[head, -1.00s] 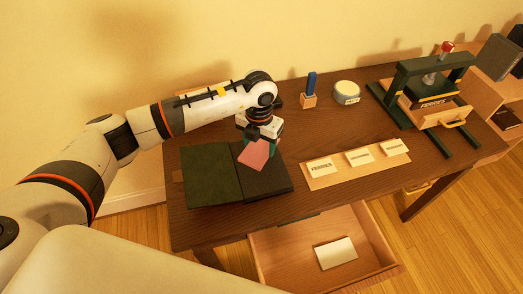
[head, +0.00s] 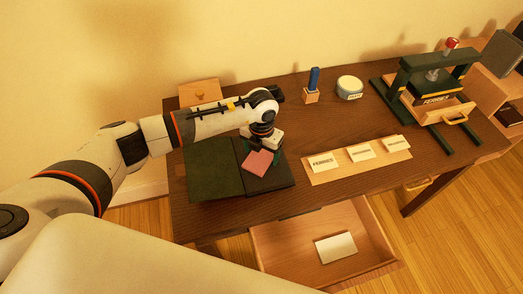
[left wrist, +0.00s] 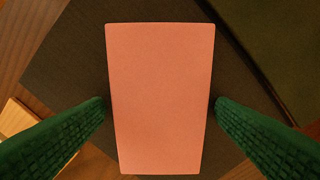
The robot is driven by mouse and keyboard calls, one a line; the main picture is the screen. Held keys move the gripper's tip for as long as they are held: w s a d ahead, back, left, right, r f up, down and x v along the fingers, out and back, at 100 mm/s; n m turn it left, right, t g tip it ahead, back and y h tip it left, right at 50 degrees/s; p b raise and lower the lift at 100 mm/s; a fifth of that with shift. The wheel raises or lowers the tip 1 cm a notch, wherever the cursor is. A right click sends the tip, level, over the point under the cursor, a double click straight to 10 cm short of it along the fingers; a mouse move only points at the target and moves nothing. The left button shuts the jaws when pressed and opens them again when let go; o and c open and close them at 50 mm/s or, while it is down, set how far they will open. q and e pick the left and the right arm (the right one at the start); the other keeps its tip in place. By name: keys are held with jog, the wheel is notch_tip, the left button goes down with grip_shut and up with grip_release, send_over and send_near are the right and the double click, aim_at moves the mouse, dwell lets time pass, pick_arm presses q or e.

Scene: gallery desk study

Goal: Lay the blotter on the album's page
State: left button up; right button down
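The album lies open on the desk, with a green left side (head: 212,168) and a dark right page (head: 272,182). The pink blotter (head: 257,162) is over the dark page and looks flat on it, turned at an angle to the page. In the left wrist view the blotter (left wrist: 160,100) fills the middle, with the dark page (left wrist: 65,65) around it. My left gripper (left wrist: 160,104) has its green fingers on either side of the blotter, with a narrow gap at each edge. It looks open. My right gripper is out of view.
A strip with several label cards (head: 355,160) lies right of the album. A stamp (head: 312,86) and a round tin (head: 349,88) stand behind. A green press (head: 430,85) stands at the right. An open drawer (head: 285,250) juts out in front.

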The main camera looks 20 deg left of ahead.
aim_at(262, 156)
pick_arm(q)
jog(key=shift+o, duration=0.2)
jog(key=shift+r, duration=0.15)
jog(key=shift+r, duration=0.2)
notch_tip(262, 156, up, 12)
jog(key=b, duration=0.2)
jog(key=shift+f, duration=0.15)
dwell(0.3)
